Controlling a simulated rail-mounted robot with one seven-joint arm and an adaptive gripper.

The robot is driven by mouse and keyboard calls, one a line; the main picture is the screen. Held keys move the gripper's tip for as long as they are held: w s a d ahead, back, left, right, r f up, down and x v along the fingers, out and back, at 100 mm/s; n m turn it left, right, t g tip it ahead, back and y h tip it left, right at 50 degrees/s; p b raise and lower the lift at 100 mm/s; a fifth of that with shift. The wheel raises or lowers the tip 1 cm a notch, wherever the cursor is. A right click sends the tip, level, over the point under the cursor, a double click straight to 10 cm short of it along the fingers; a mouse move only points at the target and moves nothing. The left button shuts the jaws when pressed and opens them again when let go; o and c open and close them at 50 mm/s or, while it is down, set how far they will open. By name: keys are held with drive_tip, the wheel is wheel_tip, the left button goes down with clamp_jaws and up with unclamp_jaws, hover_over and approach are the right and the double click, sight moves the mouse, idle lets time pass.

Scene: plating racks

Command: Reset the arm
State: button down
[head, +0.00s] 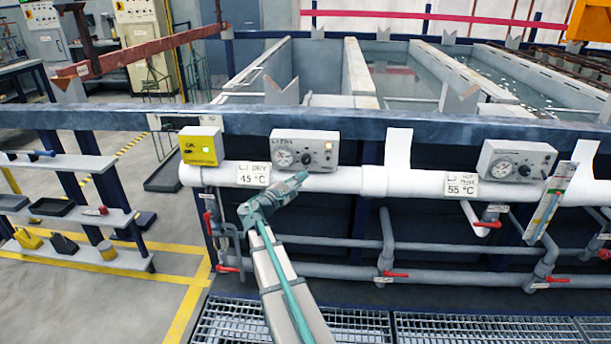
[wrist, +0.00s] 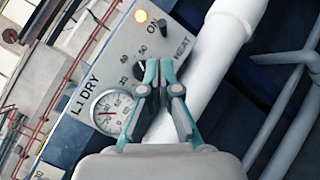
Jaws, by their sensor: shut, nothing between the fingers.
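My arm reaches up from the bottom centre of the head view. My gripper (head: 301,178) is in front of the white pipe, just below the grey L1 DRY control box (head: 306,151). In the wrist view my gripper (wrist: 158,62) is shut, with its teal fingertips together and nothing between them. The fingertips overlap the dark knob (wrist: 139,69) on the L1 DRY box (wrist: 128,42) and partly hide it. I cannot tell whether they touch it.
A white pipe (head: 345,183) runs along the tank front, with a yellow box (head: 202,146) left and another grey control box (head: 516,159) right. Red-handled valves (head: 393,274) sit on lower pipes. A shelf (head: 68,212) stands at left. Metal grating (head: 440,328) covers the floor in front.

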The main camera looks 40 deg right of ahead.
drive_tip(key=shift+a, duration=0.25)
idle(0.3)
